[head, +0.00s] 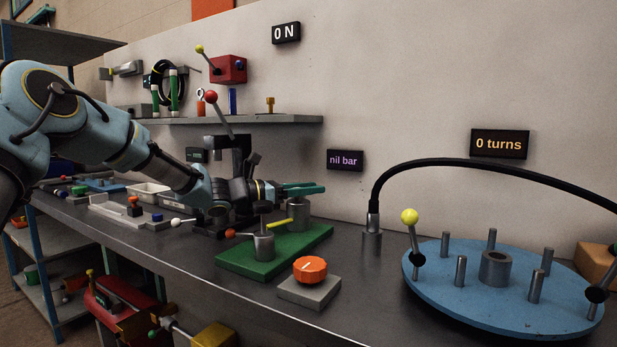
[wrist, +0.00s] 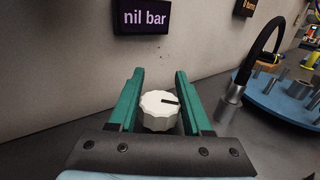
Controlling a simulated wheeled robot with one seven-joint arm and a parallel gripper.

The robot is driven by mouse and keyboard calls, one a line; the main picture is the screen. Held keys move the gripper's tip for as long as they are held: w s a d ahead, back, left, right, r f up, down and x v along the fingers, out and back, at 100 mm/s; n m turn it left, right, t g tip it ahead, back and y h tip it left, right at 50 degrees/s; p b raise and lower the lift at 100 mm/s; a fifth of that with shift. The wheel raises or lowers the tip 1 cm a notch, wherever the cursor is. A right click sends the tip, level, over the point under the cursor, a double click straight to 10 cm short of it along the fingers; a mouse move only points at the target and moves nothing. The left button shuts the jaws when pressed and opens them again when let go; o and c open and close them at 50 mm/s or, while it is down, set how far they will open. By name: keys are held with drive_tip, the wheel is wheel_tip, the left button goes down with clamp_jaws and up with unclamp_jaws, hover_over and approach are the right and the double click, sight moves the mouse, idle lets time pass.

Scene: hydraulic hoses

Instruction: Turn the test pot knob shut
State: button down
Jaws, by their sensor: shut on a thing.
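A white fluted knob (wrist: 158,112) with a dark pointer mark sits between my green fingers in the wrist view. The mark runs from its middle toward the right. My gripper (head: 316,188), also in the wrist view (wrist: 160,92), is shut on this knob. In the head view my fingers are over a grey metal pot (head: 298,214) at the back of the green board (head: 255,262), and the knob is hidden there. A purple-lettered sign (head: 345,160) above reads "nil bar".
An orange knob (head: 310,270) on a grey block stands in front of the green board. A black hose (head: 450,163) arches over the blue turntable (head: 440,290) at right.

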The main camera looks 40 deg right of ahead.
drive_tip(key=m+g+p, duration=0.1)
drive_tip(key=m+g+y+p, duration=0.1)
drive_tip(key=g+p, duration=0.1)
drive_tip(key=m+g+y+p, duration=0.1)
drive_tip(key=p, duration=0.1)
drive_tip(key=shift+s+a+r, duration=0.15)
drive_tip(key=shift+s+r, duration=0.15)
drive_tip(key=shift+s+a+f+m+g+y+p, duration=0.1)
drive_tip(key=shift+m+g+y+p, duration=0.4)
drive_tip(key=shift+m+g+y, duration=0.25)
drive_tip(key=shift+s+a+f+m+g+y+p, duration=0.15)
drive_tip(key=shift+m+g+y+p, duration=0.4)
drive_tip(key=shift+g+y, duration=0.3)
drive_tip(key=shift+s+a+f+m+g+y+p, duration=0.1)
drive_tip(key=shift+m+g+y+p, duration=0.35)
drive_tip(key=shift+m+g+y, duration=0.3)
drive_tip(key=shift+c, duration=1.7)
unclamp_jaws()
drive_tip(key=shift+a, duration=0.1)
drive_tip(key=b+v, duration=0.1)
drive_tip(key=v, duration=0.6)
drive_tip(key=shift+w+r, duration=0.1)
drive_tip(key=shift+w, duration=0.1)
